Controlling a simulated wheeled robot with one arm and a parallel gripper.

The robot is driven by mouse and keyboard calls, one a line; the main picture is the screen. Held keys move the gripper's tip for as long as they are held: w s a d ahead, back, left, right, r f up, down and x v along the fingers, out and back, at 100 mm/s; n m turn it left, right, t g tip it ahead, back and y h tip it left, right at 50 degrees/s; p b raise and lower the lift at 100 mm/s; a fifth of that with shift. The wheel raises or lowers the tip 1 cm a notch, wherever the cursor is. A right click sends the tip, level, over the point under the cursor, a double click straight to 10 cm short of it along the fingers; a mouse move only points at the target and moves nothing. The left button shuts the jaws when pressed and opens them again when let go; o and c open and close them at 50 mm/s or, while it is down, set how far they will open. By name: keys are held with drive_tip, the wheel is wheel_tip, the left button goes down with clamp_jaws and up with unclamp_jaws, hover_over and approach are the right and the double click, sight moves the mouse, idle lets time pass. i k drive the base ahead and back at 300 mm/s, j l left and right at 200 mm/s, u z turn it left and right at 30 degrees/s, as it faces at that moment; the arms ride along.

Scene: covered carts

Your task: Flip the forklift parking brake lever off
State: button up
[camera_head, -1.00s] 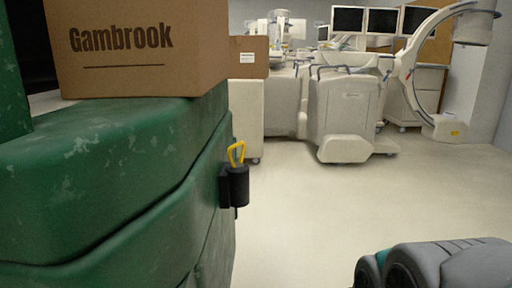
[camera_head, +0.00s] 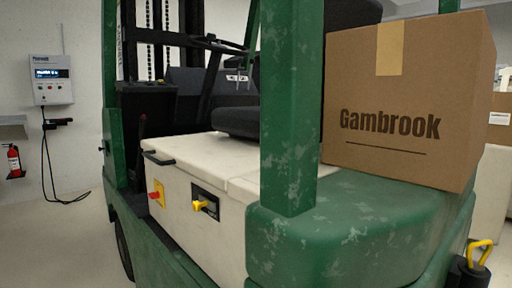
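A green forklift (camera_head: 365,228) with chipped paint fills the middle and right of the head view. A thin dark lever with a reddish upper part (camera_head: 142,124) stands near the front of its cab, left of the seat (camera_head: 240,122). I cannot tell for certain that it is the parking brake lever, and its setting is too small to read. A red knob on a yellow plate (camera_head: 157,194) and a yellow handle on a dark panel (camera_head: 203,203) sit on the pale side cover (camera_head: 225,222). My gripper is not in view.
A Gambrook cardboard box (camera_head: 400,95) sits on the forklift's rear. A green post (camera_head: 290,110) partly blocks the cab. A wall charger (camera_head: 50,80) with a hanging cable and a fire extinguisher (camera_head: 14,162) are at left. Floor (camera_head: 60,240) is clear at lower left.

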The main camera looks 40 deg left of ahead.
sight(140, 165)
drive_tip(key=u, duration=2.4)
drive_tip(key=i+j, duration=0.25)
drive_tip(key=j, duration=0.2)
drive_tip(key=i+j, duration=0.25)
drive_tip(key=j, duration=0.15)
drive_tip(key=i+j, duration=0.3)
drive_tip(key=j, duration=0.15)
drive_tip(key=i+j, duration=0.25)
drive_tip(key=j, duration=0.2)
drive_tip(key=i+l+u, duration=0.1)
drive_tip(key=i, duration=0.9)
drive_tip(key=i+l, duration=0.15)
drive_tip(key=l, duration=0.25)
drive_tip(key=i+l, duration=0.1)
drive_tip(key=l, duration=0.25)
